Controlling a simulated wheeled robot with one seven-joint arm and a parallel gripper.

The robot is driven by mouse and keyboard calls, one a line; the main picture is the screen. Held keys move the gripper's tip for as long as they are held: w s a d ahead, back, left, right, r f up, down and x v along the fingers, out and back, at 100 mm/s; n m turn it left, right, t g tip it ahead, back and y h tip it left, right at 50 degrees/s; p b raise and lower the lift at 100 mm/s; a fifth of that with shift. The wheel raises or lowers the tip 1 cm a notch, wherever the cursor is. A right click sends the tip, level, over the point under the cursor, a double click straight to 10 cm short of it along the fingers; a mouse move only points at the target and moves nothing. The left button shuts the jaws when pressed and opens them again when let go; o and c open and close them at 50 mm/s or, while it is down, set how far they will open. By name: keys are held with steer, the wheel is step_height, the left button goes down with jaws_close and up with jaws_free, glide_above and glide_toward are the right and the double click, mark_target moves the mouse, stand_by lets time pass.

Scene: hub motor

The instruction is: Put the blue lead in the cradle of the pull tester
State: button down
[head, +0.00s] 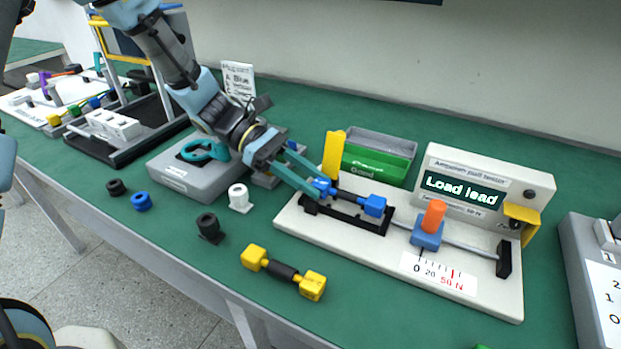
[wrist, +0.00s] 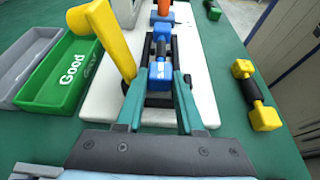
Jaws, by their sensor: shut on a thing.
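The blue lead (head: 374,205) has two blue ends and a dark middle. It lies lengthwise at the black cradle (head: 345,218) of the pull tester (head: 460,240); I cannot tell whether it is fully seated. My gripper (head: 318,188) is shut on the lead's left end. In the wrist view the teal fingers (wrist: 158,98) are on either side of the near blue end (wrist: 160,75), with the lead pointing away along the cradle. A yellow lever (head: 333,153) stands upright beside the cradle. The tester's screen (head: 464,189) reads "Load lead".
A yellow lead (head: 283,271) lies on the green bench in front of the tester. A green "Good" bin (head: 376,164) stands behind it. Black, blue and white small parts (head: 208,227) stand left of the tester. An orange-topped blue slider (head: 430,225) sits right of the cradle.

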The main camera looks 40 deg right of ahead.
steer(key=shift+f, duration=0.3)
